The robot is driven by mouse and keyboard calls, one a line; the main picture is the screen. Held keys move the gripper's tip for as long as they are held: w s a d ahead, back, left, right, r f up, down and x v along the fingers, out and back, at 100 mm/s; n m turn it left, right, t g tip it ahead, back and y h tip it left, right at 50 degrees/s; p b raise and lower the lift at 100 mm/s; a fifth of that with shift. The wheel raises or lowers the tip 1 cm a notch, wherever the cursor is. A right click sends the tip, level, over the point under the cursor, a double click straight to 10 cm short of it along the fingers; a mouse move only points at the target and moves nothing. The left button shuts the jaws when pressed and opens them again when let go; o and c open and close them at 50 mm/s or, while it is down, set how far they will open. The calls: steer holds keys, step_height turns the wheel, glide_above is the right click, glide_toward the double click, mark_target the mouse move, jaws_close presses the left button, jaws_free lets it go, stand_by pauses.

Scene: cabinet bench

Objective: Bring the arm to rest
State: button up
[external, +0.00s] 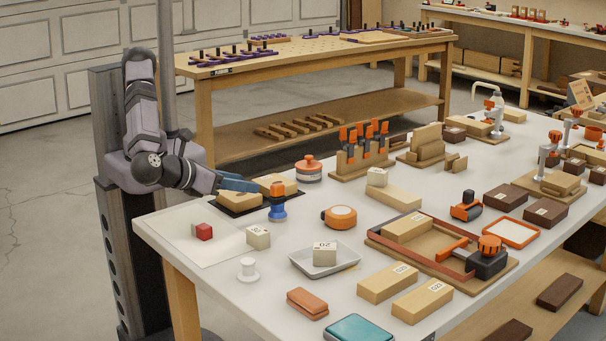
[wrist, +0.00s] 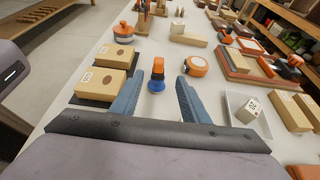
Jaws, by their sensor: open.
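My arm reaches out from its column at the left of the external view, bent at the elbow. My gripper (external: 240,184) is low over the near left end of the bench, beside the black tray (external: 229,203) with two wooden blocks. In the wrist view, my gripper (wrist: 160,80) has its two blue fingers spread, with nothing held between them. An orange-topped blue tool (wrist: 157,75) stands on the bench beyond the gap between the fingers. The same tool (external: 278,205) stands right of the fingertips in the external view.
The white bench (external: 205,276) is crowded. A white dish (external: 340,268) holds another block. A clamp rack (external: 362,150) stands farther back.

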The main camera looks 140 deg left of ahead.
steer(key=s+d+r+n+h+p, duration=0.1)
steer(key=s+d+n+h+p, duration=0.1)
steer(key=s+n+h+p, duration=0.4)
steer(key=s+d+r+n+h+p, duration=0.1)
steer(key=s+n+h+p, duration=0.5)
steer(key=s+n, duration=0.6)
steer(key=s+d+h, duration=0.1)
steer(key=s, duration=0.2)
steer(key=shift+r, duration=0.3)
